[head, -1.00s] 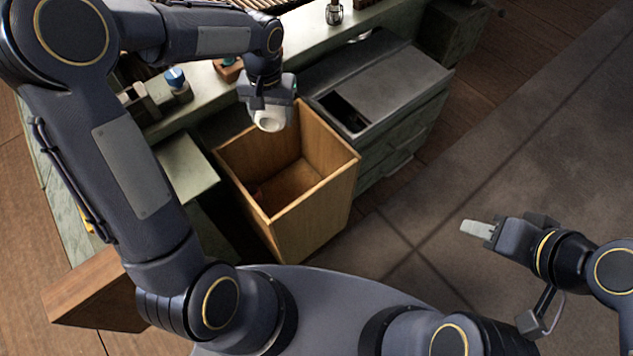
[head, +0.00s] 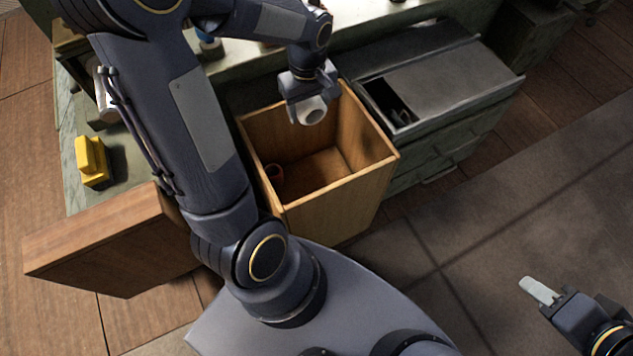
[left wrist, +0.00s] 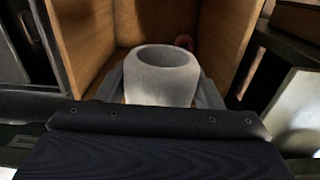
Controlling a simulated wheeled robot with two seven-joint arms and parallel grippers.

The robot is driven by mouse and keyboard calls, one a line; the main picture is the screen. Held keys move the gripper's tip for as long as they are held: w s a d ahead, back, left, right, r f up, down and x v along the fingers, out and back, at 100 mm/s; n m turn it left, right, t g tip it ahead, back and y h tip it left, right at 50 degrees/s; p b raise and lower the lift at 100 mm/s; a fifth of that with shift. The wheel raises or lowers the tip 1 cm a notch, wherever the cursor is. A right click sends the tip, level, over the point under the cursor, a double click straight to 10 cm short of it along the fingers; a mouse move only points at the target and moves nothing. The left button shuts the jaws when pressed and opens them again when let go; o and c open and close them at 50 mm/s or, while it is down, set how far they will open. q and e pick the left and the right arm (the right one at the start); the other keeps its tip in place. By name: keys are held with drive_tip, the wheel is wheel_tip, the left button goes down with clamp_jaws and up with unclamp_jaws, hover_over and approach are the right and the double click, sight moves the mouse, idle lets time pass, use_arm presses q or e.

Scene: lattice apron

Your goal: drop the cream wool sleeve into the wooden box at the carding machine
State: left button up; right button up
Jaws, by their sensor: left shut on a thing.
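The cream wool sleeve (head: 312,112) is a short pale hollow cylinder. My left gripper (head: 306,108) is shut on it and holds it over the far part of the open wooden box (head: 338,208). In the left wrist view the sleeve (left wrist: 162,78) sits between the two fingers, its open end showing, with the box walls (left wrist: 85,40) around and beyond it. A small reddish-brown round thing (head: 275,174) lies inside the box at its left. My right gripper (head: 538,291) is at the lower right, away from the box; its finger gap cannot be made out.
A grey metal-topped unit with an open slot (head: 440,75) stands right of the box. A wooden panel or crate (head: 110,240) is at the lower left. A yellow object (head: 92,160) rests on the green bench at left. The floor (head: 470,210) at right is clear.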

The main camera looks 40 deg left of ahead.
use_arm(q)
wheel_tip(320, 180, down, 6)
drive_tip(key=b, duration=0.5)
drive_tip(key=o, duration=0.8)
drive_tip(key=shift+o, duration=0.2)
wheel_tip(320, 180, up, 8)
drive_tip(key=p, duration=0.3)
drive_tip(key=shift+f, duration=0.1)
